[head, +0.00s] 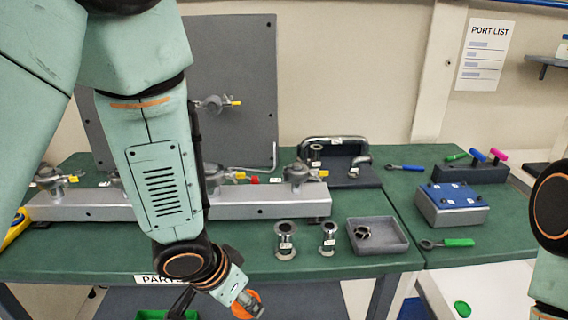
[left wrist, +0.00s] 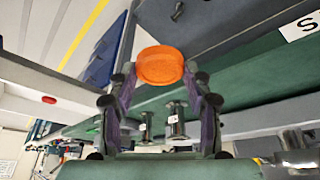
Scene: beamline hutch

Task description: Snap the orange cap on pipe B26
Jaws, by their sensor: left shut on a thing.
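My left gripper (head: 240,297) is low in the head view, in front of the green bench's near edge. It is shut on the orange cap (head: 247,304), only partly visible there. In the left wrist view the cap (left wrist: 160,65) sits between the fingertips of the left gripper (left wrist: 160,82). I cannot read the label B26 on any pipe. Two short flanged pipes, a larger one (head: 285,241) and a smaller one (head: 328,239), stand upright on the bench; their tags are too small to read. My right gripper is out of view.
A grey tray (head: 378,248) with small rings is right of the flanged pipes. Behind them is a metal rail (head: 265,203) with valves. A bent pipe on a dark base (head: 352,176), a blue-topped box (head: 452,203) and a green-handled tool (head: 457,242) lie farther right.

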